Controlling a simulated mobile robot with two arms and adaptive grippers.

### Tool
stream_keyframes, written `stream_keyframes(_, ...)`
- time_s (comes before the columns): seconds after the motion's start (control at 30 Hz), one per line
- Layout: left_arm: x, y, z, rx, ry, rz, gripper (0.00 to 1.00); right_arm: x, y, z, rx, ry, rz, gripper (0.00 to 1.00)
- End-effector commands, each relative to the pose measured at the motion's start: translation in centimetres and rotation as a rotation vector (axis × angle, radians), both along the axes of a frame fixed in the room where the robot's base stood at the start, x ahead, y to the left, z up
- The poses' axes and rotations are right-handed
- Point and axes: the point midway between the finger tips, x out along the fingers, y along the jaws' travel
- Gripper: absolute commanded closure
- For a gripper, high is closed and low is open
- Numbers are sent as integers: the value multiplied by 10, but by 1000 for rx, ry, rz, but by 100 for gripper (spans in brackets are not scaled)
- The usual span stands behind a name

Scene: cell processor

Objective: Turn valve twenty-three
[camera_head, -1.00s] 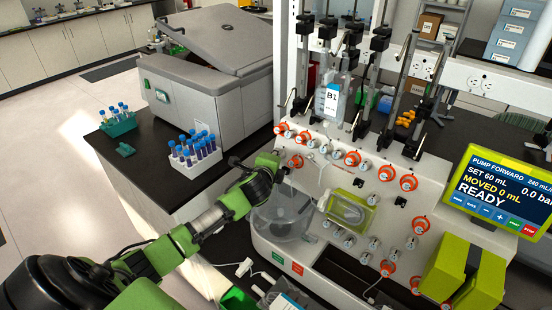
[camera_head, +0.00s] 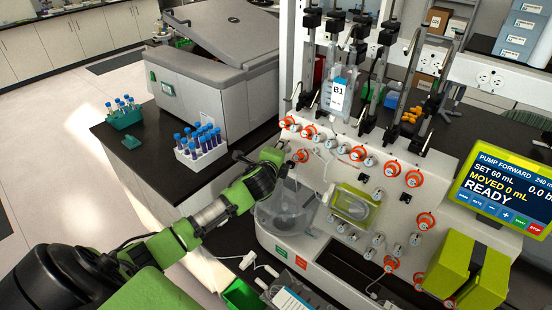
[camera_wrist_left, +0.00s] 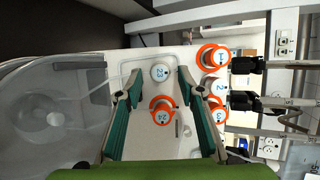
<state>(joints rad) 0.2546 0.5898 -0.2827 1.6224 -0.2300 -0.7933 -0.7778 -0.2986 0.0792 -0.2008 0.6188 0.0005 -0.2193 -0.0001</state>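Valve twenty-three (camera_wrist_left: 160,72) is a white round knob on the pale panel in the left wrist view. It lies between the fingertips of my left gripper (camera_wrist_left: 160,88), with a gap on both sides. The orange valve twenty-four (camera_wrist_left: 162,110) sits just below it, also between the fingers. In the head view my left gripper (camera_head: 264,162) is at the left end of the cell processor panel (camera_head: 325,180), near an orange valve (camera_head: 300,156). It hides part of the panel there, and I cannot make out valve twenty-three. My right gripper is not in view.
More orange valves (camera_wrist_left: 212,58) stand to the right in the wrist view. A clear round chamber (camera_head: 283,207) is below my gripper. A rack of blue-capped tubes (camera_head: 203,150) stands to the left. The screen (camera_head: 505,190) reads READY.

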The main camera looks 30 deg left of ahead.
Motion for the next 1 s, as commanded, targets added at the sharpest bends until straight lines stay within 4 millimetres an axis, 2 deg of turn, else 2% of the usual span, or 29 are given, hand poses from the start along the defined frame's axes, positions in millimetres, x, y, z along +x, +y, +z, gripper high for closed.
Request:
stream_keyframes(0.6, -86, -31, 35, 0, 0, -1, 65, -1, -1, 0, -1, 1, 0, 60)
stream_keyframes(0.8, -97, -36, 40, -1, 1, -1, 65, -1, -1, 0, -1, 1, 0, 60)
stream_keyframes(1.0, -98, -36, 40, 0, 1, 0, 65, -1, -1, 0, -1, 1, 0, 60)
